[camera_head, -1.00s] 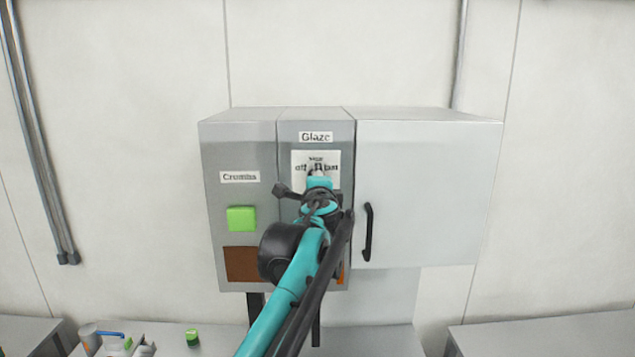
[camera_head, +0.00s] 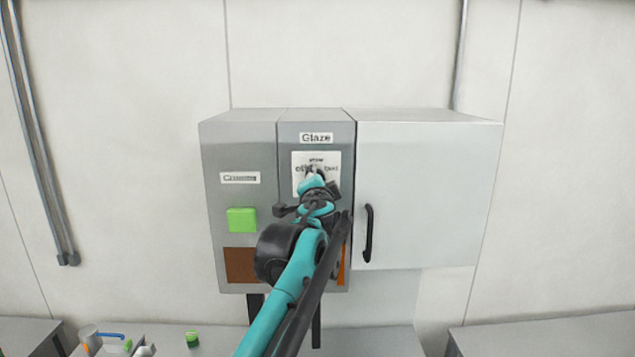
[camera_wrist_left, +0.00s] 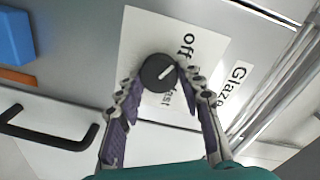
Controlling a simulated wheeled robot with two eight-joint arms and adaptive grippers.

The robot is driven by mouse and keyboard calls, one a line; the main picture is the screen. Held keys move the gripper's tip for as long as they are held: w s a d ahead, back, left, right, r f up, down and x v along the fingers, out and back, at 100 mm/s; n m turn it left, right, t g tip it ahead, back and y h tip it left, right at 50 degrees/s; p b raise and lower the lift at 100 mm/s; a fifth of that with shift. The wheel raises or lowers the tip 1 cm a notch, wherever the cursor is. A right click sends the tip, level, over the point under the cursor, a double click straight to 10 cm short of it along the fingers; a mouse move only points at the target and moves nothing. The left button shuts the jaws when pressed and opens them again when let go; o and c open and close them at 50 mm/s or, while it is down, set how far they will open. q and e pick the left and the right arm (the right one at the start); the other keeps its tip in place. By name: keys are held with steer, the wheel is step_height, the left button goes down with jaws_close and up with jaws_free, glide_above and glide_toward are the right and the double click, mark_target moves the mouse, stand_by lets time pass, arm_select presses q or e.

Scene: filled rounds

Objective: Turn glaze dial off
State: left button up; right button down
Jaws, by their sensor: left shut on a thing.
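The glaze dial is a round black knob (camera_wrist_left: 158,73) with a white line, on a white card (camera_head: 331,161) under the "Glaze" label (camera_head: 316,138). In the left wrist view the line points toward the word "off" (camera_wrist_left: 188,42); "fast" is partly visible, and a finger covers part of the card. My left gripper (camera_wrist_left: 160,77) is shut on the knob, one finger on each side. In the head view my left gripper (camera_head: 315,178) covers the knob and part of the card. My right gripper is in no view.
Left of the glaze panel is a "Crumbs" panel with a green button (camera_head: 241,220) and a brown square (camera_head: 240,265). To the right is a closed grey door (camera_head: 430,190) with a black handle (camera_head: 368,233). A blue block (camera_wrist_left: 14,36) shows near the card.

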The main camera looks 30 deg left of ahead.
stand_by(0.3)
arm_select(q)
steer(key=o, duration=1.2)
steer(key=shift+c, duration=0.2)
steer(key=shift+s, duration=0.1)
steer(key=v, duration=1.1)
steer(key=shift+s+d, duration=0.25)
steer(key=shift+s, duration=0.1)
